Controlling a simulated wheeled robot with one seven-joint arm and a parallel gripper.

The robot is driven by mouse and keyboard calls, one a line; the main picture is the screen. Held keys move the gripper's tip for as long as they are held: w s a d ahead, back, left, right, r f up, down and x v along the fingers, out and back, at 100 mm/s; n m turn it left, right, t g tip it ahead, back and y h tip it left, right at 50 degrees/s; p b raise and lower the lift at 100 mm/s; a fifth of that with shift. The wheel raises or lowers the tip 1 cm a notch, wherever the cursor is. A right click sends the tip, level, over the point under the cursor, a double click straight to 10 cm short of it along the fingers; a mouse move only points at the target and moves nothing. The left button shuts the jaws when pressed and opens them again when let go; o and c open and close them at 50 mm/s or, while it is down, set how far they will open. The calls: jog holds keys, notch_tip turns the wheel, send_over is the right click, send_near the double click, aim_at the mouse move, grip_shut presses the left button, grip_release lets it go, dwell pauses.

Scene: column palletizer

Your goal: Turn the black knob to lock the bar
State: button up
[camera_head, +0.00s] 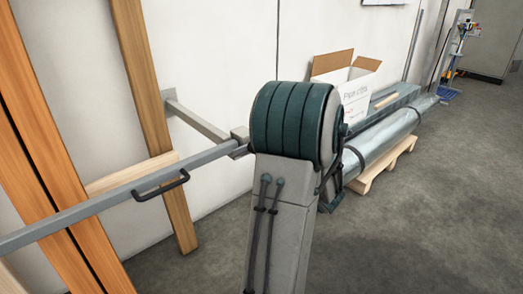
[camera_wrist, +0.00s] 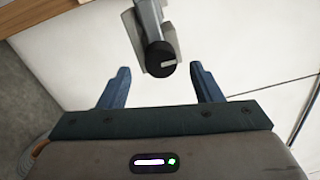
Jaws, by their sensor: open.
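The black knob (camera_wrist: 161,60) shows in the wrist view as a round disc with a pale stripe across it. It sits at the end of a grey metal part, just beyond my fingertips. My gripper (camera_wrist: 161,80) is open, with one blue finger on each side below the knob and nothing between them. The grey bar (camera_head: 100,206) with a black handle (camera_head: 161,185) runs across the left of the head view. It meets a wall bracket (camera_head: 195,118) near its right end. In the head view my arm hides the knob and gripper.
The grey floor (camera_head: 430,220) at the right is clear.

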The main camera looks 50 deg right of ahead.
jog(key=s+p, duration=0.1)
jog(key=s, duration=0.9)
jog(key=shift+s+a+f, duration=0.25)
jog(key=shift+a, duration=0.2)
jog(key=w+a+r+n+g+y+p, duration=0.3)
jog(key=a+r+y+p, duration=0.1)
jog(key=a, duration=0.3)
jog(key=w+a+r+n+g+y+p, duration=0.2)
jog(key=a+r+y+p, duration=0.15)
jog(key=a, duration=0.45)
jog(key=w+a+r+n+g+y+p, duration=0.3)
jog(key=a+r+y+p, duration=0.15)
jog(key=a, duration=0.25)
jog(key=s+a+r+n+g+h+p, duration=0.1)
jog(key=s+a+r+n+g+p, duration=0.1)
jog(key=a+r+n+g+p, duration=0.3)
jog(key=s+a+r+n+g+h+p, duration=0.1)
jog(key=s+a+g+p, duration=0.25)
jog(key=a, duration=0.35)
notch_tip(320, 180, up, 13)
jog(key=s+a+n+h+p, duration=0.1)
jog(key=a+n+h+p, duration=0.1)
jog(key=n+h+p, duration=0.5)
jog(key=h+p, duration=0.1)
jog(key=p, duration=0.4)
jog(key=shift+t, duration=0.35)
jog(key=shift+s+a, duration=0.1)
